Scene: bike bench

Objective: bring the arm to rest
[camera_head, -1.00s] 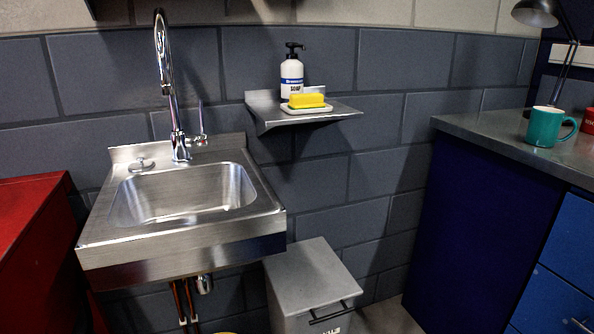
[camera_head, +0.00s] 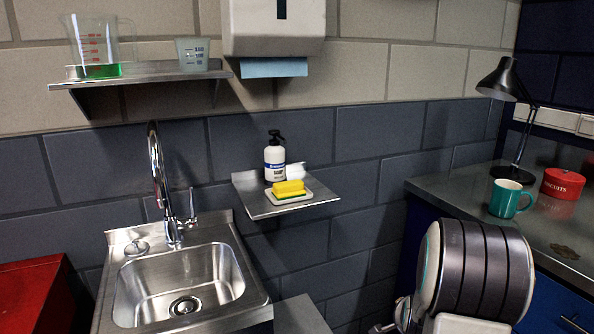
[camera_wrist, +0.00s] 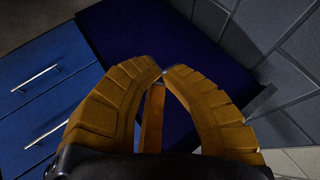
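My gripper (camera_wrist: 164,72) shows in the wrist view with its ridged orange fingers curved inward and their tips together. It looks shut, and I see nothing held between the tips. A narrow orange bar shows between the fingers; it looks like part of the gripper. Behind the fingers are the dark blue side of a cabinet and its blue drawers (camera_wrist: 45,85). In the head view my arm, with a dark ribbed rounded part, stands at the lower right in front of the counter (camera_head: 440,188). My gripper is not visible there.
A steel sink (camera_head: 190,285) with a tap is at the lower left, beside a red cabinet (camera_head: 35,295). A small shelf (camera_head: 262,208) holds a soap bottle (camera_head: 275,160) and yellow sponge (camera_head: 288,188). A teal mug (camera_head: 507,198), red tin (camera_head: 562,183) and lamp (camera_head: 500,80) stand on the counter.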

